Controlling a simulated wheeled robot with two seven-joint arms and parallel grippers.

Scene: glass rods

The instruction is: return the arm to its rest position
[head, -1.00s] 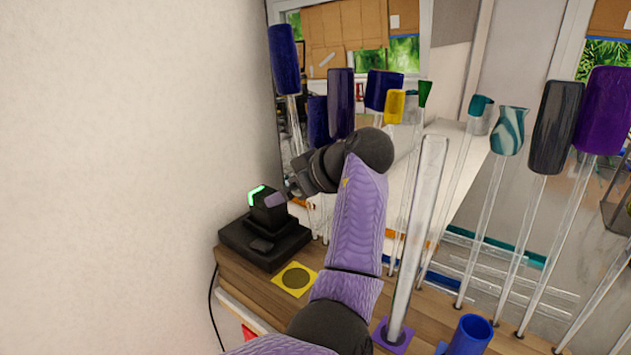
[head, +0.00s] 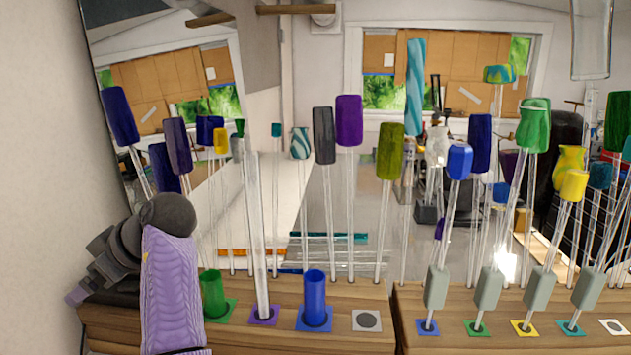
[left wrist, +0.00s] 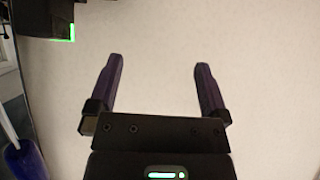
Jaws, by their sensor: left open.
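My left arm in purple sleeve comes up from the bottom left of the head view, with my left gripper (head: 78,293) at the left edge by the pale wall; its fingers are small and partly hidden there. In the left wrist view the gripper (left wrist: 160,63) has its two dark fingers wide apart with nothing between them, facing the bare wall. My right gripper does not show.
A wooden rack (head: 350,340) right of my arm holds a green cup (head: 215,294), a blue cup (head: 315,298) and a tall clear rod (head: 256,235). Several coloured glass rods stand behind. A black device with a green light (left wrist: 60,22) shows in the wrist view.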

